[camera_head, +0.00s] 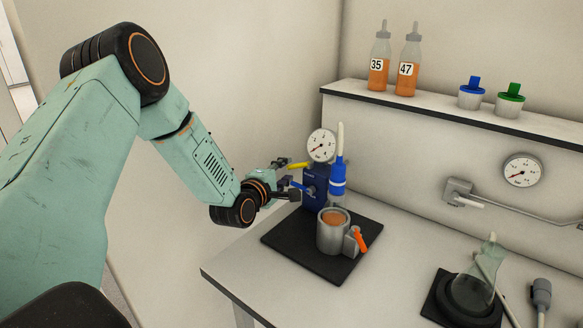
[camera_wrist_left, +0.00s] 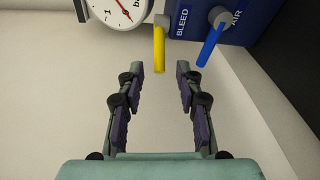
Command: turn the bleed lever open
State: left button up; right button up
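The blue block (camera_head: 315,185) stands on a black mat (camera_head: 290,247). It carries a yellow lever (camera_head: 299,165) and a blue lever (camera_head: 299,186). In the left wrist view the yellow lever (camera_wrist_left: 159,45) sits left of the word BLEED, and the blue lever (camera_wrist_left: 211,42) sits by the word AIR. My left gripper (camera_head: 284,180) is just left of the block. In the left wrist view its fingers (camera_wrist_left: 160,70) are open, with the yellow lever's free end between or just beyond the tips; the depth is hard to tell. My right gripper is not in view.
A gauge (camera_head: 321,145) is behind the block. A metal cup (camera_head: 333,236) of orange liquid with an orange handle (camera_head: 360,239) stands in front. A shelf (camera_head: 440,112) holds two bottles and two capped jars. A glass flask (camera_head: 472,287) is at the lower right. The left table part is clear.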

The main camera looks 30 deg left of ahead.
aim_at(289, 167)
pick_arm(q)
jog(key=w, duration=0.3)
jog(key=shift+w+f, duration=0.15)
jog(key=shift+f, duration=0.1)
jog(key=shift+w+a, duration=0.1)
jog(key=shift+a, duration=0.15)
jog(key=shift+w+d, duration=0.1)
jog(key=shift+w, duration=0.15)
jog(key=shift+d, duration=0.1)
jog(key=shift+c, duration=1.3)
jog(key=shift+s, duration=0.15)
jog(key=c, duration=0.5)
jog(key=shift+r, duration=0.1)
